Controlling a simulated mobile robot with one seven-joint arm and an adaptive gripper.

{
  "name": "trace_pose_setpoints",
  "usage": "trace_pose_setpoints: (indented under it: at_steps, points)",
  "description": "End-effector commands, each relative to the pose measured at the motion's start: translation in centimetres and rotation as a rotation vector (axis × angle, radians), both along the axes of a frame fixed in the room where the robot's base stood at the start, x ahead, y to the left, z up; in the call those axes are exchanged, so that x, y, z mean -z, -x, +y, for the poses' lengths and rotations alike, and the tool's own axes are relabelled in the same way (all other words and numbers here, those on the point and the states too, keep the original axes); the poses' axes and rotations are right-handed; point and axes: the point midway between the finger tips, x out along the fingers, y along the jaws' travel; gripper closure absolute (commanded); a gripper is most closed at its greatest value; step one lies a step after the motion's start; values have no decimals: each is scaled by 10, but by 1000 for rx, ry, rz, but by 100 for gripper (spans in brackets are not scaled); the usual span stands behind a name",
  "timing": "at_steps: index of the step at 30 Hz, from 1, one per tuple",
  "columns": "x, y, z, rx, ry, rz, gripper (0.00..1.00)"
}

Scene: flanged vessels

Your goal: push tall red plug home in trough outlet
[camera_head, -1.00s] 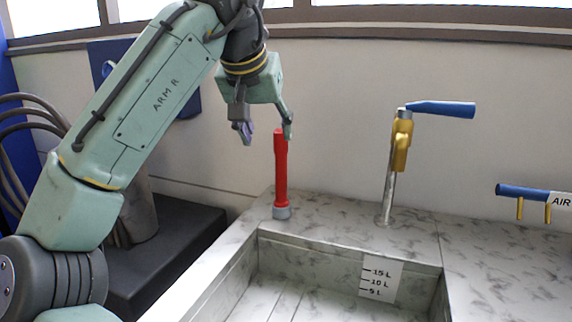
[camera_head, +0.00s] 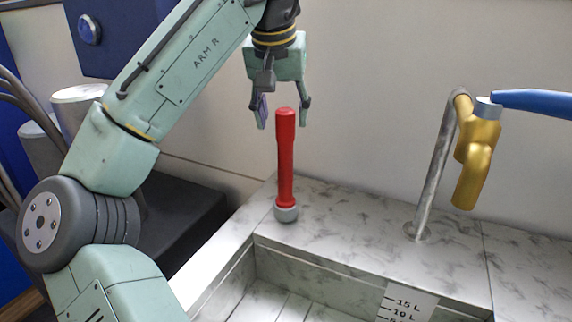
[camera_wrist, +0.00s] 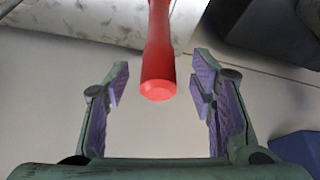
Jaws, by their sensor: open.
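The tall red plug (camera_head: 285,160) stands upright on the marble rim at the back left corner of the trough (camera_head: 330,265), its foot in a grey collar (camera_head: 286,213). In the wrist view the red plug (camera_wrist: 158,55) shows end-on between the finger lines, just ahead of the fingertips. My gripper (camera_head: 281,112) is open and empty, just above and behind the plug's top in the head view; it also shows in the wrist view (camera_wrist: 161,80). I cannot tell how deep the plug sits in the collar.
A gold tap (camera_head: 474,150) with a blue lever (camera_head: 540,102) rises from the rim to the right on a metal pipe (camera_head: 435,170). A litre scale (camera_head: 406,303) marks the trough wall. A pale wall stands close behind. A dark block (camera_head: 185,225) lies left of the trough.

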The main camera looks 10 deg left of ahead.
Motion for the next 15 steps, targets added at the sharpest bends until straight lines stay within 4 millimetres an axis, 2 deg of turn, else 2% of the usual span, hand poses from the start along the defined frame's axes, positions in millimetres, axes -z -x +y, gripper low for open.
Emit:
trace_pose_setpoints:
  at_steps: [7,15]
  points:
    - [18,-8,0,-1,-2,1,49]
    - [53,-21,0,0,0,0,49]
